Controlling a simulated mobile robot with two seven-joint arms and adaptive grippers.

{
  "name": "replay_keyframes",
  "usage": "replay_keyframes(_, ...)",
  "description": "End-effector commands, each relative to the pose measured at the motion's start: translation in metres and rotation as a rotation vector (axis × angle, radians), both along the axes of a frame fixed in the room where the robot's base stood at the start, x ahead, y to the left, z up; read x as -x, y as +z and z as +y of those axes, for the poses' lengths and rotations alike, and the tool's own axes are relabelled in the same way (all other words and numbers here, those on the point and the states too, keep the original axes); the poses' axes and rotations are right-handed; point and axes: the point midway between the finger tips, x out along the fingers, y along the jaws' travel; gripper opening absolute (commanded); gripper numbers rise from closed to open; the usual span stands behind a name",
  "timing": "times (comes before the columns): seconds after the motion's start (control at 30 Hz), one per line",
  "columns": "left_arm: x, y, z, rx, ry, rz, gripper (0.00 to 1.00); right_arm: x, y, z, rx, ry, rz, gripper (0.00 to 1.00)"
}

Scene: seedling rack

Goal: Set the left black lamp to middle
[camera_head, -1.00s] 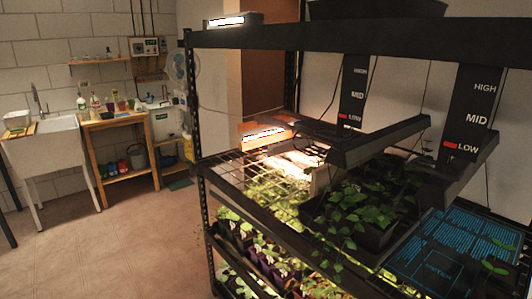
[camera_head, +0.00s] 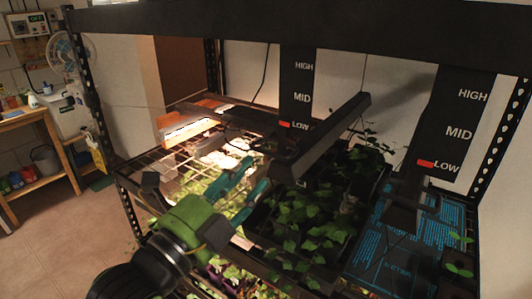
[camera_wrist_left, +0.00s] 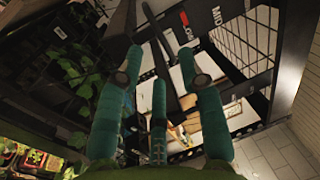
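The left black lamp (camera_head: 325,136) is a dark bar over the leafy plants in the head view. Its upright scale (camera_head: 301,78) reads HIGH, MID and LOW, and the red marker (camera_head: 284,124) sits at LOW. My left gripper (camera_head: 254,181), green with teal fingers, is left of the lamp's near end, apparently just short of it; exact depth is unclear. Its fingers are spread with nothing between them. In the left wrist view the spread fingers (camera_wrist_left: 160,85) show, with a red marker and MID lettering beyond. My right gripper is not in view.
A second black lamp (camera_head: 408,205) hangs at the right, its red marker (camera_head: 426,163) also at LOW. Leafy plants (camera_head: 300,225) fill the shelf below. A lit lamp (camera_head: 190,131) is at the back left. The rack's top beam (camera_head: 300,32) crosses above.

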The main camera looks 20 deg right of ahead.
Motion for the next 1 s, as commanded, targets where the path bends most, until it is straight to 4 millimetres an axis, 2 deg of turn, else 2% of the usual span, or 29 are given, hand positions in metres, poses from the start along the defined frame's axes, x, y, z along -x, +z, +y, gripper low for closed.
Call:
replay_keyframes(0.2,-0.014,0.012,-0.023,-0.001,-0.005,-0.009,0.38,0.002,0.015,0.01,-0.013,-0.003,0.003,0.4)
replay_keyframes(0.43,-0.033,0.016,-0.047,-0.002,-0.004,-0.009,0.38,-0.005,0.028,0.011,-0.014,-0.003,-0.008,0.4)
replay_keyframes(0.83,-0.039,0.015,-0.054,-0.001,-0.003,-0.01,0.38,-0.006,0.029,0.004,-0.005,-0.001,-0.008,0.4)
replay_keyframes(0.87,-0.039,0.015,-0.054,-0.001,-0.003,-0.01,0.3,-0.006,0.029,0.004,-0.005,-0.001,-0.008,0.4)
replay_keyframes(0.9,-0.039,0.015,-0.054,-0.001,-0.003,-0.01,0.14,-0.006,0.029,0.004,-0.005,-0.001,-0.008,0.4)
replay_keyframes(0.93,-0.039,0.015,-0.054,-0.001,-0.003,-0.01,0.02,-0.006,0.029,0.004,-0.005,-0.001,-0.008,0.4)
replay_keyframes(1.0,-0.039,0.015,-0.054,-0.001,-0.003,-0.01,0.0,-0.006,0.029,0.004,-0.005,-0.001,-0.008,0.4)
